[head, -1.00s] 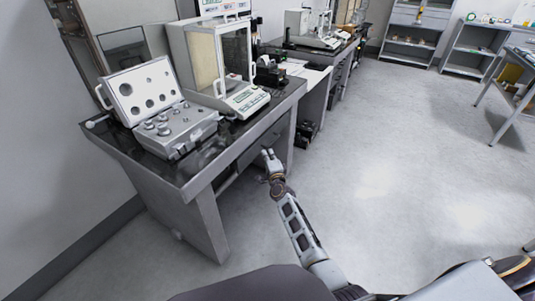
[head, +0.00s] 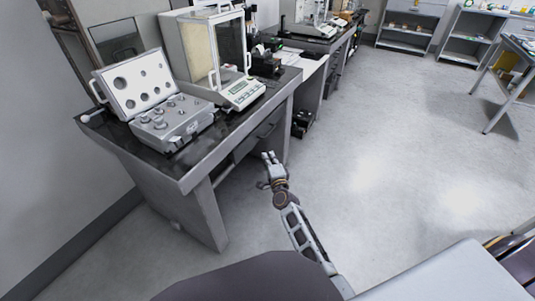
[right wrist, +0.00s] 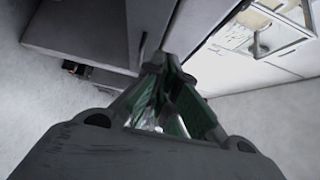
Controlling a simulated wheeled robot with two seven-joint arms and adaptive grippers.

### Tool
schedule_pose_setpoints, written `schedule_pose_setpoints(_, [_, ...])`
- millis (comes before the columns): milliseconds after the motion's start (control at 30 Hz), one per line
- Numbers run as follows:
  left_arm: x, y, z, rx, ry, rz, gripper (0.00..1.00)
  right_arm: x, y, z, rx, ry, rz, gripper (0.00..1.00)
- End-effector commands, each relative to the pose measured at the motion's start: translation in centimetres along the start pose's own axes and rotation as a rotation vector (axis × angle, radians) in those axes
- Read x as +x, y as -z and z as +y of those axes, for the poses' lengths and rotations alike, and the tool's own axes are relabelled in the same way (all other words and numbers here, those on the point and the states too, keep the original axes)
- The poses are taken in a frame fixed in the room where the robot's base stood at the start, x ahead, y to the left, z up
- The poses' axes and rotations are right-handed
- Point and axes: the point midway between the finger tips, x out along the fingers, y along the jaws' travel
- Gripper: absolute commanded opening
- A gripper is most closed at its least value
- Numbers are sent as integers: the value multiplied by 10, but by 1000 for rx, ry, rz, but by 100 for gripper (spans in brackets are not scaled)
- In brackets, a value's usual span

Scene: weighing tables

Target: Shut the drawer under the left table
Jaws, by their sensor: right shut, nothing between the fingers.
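The left table (head: 168,166) is grey with a dark top and stands at the left in the head view. Its drawer (head: 257,137) is under the right part of the top, with a dark handle on its grey front. The front looks close to the table's frame; I cannot tell if it is fully flush. My right gripper (head: 269,156) is shut and empty, just in front of and below the drawer front, seemingly apart from it. In the right wrist view its green-padded fingers (right wrist: 170,100) are together, near grey furniture panels. My left gripper is not in view.
On the left table stand an open case of weights (head: 165,125) and a glass-sided balance (head: 240,92). A second table (head: 318,75) stands behind it. Shelves (head: 410,38) are at the back, another table (head: 510,65) at the right. The middle floor is clear.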

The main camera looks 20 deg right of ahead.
Motion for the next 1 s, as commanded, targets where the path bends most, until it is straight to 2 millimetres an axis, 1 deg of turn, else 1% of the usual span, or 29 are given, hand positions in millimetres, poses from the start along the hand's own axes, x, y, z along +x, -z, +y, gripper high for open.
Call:
schedule_pose_setpoints(200, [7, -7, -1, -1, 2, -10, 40, -9, 0, 0, 0, 0, 0, 0])
schedule_pose_setpoints(533, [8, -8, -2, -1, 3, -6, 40, -10, 0, 0, 0, 0, 0, 0])
schedule_pose_setpoints(567, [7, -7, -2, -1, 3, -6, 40, -10, 0, 0, 0, 0, 0, 3])
schedule_pose_setpoints(667, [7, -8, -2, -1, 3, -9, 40, -11, 0, 2, -1, -3, 0, 15])
schedule_pose_setpoints(800, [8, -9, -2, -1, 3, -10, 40, -18, 1, 13, -2, -19, 0, 32])
schedule_pose_setpoints(867, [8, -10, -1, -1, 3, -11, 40, -23, 6, 22, -15, -32, 0, 32])
schedule_pose_setpoints(1000, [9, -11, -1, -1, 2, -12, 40, -34, 26, 39, -66, -55, -4, 32])
